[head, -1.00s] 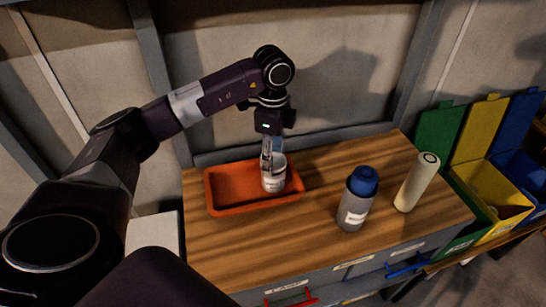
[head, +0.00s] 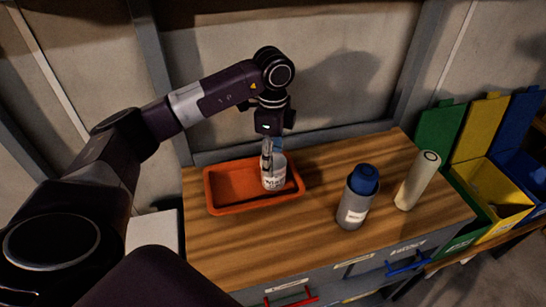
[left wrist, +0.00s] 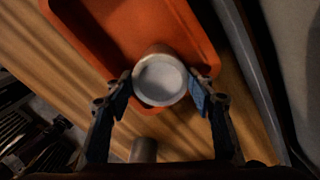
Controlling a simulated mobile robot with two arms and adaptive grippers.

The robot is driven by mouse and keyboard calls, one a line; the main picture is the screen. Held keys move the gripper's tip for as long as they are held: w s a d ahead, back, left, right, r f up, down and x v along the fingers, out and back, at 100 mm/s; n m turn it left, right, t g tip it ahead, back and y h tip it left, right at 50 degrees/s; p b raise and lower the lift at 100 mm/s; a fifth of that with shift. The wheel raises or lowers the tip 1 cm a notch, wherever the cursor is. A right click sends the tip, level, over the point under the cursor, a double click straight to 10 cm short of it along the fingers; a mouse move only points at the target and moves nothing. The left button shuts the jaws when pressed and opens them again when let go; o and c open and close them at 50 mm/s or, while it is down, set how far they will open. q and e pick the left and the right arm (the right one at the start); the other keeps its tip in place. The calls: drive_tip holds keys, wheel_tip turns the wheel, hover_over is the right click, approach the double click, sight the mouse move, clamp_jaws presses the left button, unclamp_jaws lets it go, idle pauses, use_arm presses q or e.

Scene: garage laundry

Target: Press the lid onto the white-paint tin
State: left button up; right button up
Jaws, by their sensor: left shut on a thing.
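The white-paint tin (head: 275,180), small and pale with a dark-lettered label, is upright at the right end of the orange tray (head: 232,208). My left gripper (head: 268,158) points down with its fingers at the tin's upper part. In the left wrist view the two fingertips (left wrist: 161,88) close on opposite sides of the tin's round, pale top (left wrist: 159,80). I cannot tell whether this pale disc is the lid or the paint inside. No separate lid shows. Whether the tin touches the tray floor is unclear. My right gripper is not in view.
A grey bottle with a blue cap (head: 356,200) and a cream cylinder (head: 417,182) stand right of the tray on the wooden top (head: 315,225). Green, yellow (head: 505,192) and blue bins are farther right. A wall stands behind. The worktop's front middle is clear.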

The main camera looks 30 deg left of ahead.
use_arm(q)
drive_tip(key=o, duration=0.9)
drive_tip(key=shift+o, duration=0.5)
drive_tip(key=o, duration=0.4)
drive_tip(key=shift+r, duration=0.15)
drive_tip(key=shift+r+p, duration=2.65)
drive_tip(key=shift+r, duration=0.75)
